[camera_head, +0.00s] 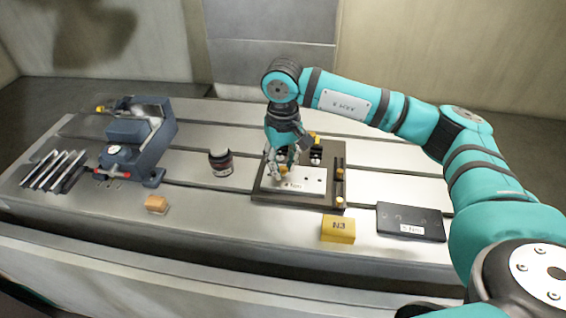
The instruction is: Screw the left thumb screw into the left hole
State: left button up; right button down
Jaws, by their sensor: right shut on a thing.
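The mould base (260,192) is a dark block on the metal table, with a pale labelled plate (312,186) on its front half. My right gripper (285,168) reaches down from above over the left part of this plate. It is shut on a small brass-coloured thumb screw (284,171) that shows low between its fingers, close to the plate. The left hole is hidden by the gripper and screw, so I cannot tell how deep the screw sits. My left gripper is not in view.
Yellow and black parts (316,152) stand just behind the plate. A dark jar (220,162), a blue-grey vise (143,140), several metal bars (55,170) and a small tan block (156,204) are to the left. A yellow box (338,229) and a black case (411,222) lie front right.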

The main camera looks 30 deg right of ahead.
jog(key=shift+f+b, duration=0.3)
jog(key=shift+f, duration=0.15)
jog(key=shift+m, duration=0.9)
jog(key=m+b, duration=0.1)
jog(key=m, duration=0.3)
jog(key=shift+f, duration=0.1)
jog(key=m, duration=0.3)
jog(key=shift+s, duration=0.1)
jog(key=shift+m+b, duration=0.3)
